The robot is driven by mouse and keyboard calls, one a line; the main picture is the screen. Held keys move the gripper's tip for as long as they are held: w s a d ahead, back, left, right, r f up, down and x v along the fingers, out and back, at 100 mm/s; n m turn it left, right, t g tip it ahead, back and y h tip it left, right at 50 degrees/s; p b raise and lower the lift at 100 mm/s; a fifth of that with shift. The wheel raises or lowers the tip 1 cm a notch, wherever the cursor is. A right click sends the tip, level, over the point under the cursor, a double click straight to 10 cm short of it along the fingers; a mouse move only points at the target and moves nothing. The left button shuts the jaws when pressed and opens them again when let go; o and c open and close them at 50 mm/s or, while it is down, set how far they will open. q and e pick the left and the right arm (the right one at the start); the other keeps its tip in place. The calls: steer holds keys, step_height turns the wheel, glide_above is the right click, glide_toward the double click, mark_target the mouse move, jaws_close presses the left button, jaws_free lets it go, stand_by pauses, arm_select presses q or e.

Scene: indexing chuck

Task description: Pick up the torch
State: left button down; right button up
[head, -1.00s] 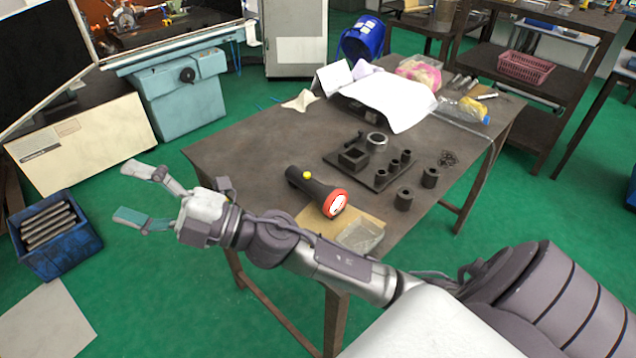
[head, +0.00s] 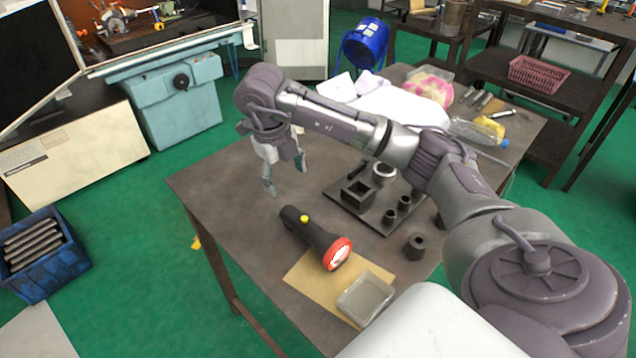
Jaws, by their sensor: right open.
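The torch (head: 317,238) lies on its side on the dark table. It has a black body, a yellow button on top and a red ring round its lens. Its lens end points toward the lower right and rests over a brown sheet. My right gripper (head: 285,181) hangs above the table with its fingers pointing down, just beyond the torch's tail end. It is open and empty, and apart from the torch. My left gripper does not show.
A dark plate (head: 366,216) with a square socket, ring and cylinders stands right of the torch. A clear tray (head: 365,298) sits at the near corner of the brown sheet (head: 308,284). White paper (head: 392,106) lies behind my forearm. The table's left part is bare.

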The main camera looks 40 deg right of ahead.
mark_target(291, 211)
steer(key=f, duration=0.1)
steer(key=s+f+p, duration=0.1)
steer(key=f, duration=0.1)
steer(key=shift+a, duration=0.15)
steer(key=f, duration=0.3)
steer(key=shift+w+d+p, duration=0.2)
steer(key=shift+d+p, duration=0.1)
step_height(291, 211, down, 3)
steer(key=shift+w+r+p, duration=0.1)
steer(key=shift+p, duration=0.75)
step_height(291, 211, down, 3)
steer(key=shift+w+r+p, duration=0.15)
steer(key=shift+p, duration=0.35)
steer(key=shift+d+f, duration=0.1)
steer(key=shift+f, duration=0.45)
steer(key=c, duration=1.1)
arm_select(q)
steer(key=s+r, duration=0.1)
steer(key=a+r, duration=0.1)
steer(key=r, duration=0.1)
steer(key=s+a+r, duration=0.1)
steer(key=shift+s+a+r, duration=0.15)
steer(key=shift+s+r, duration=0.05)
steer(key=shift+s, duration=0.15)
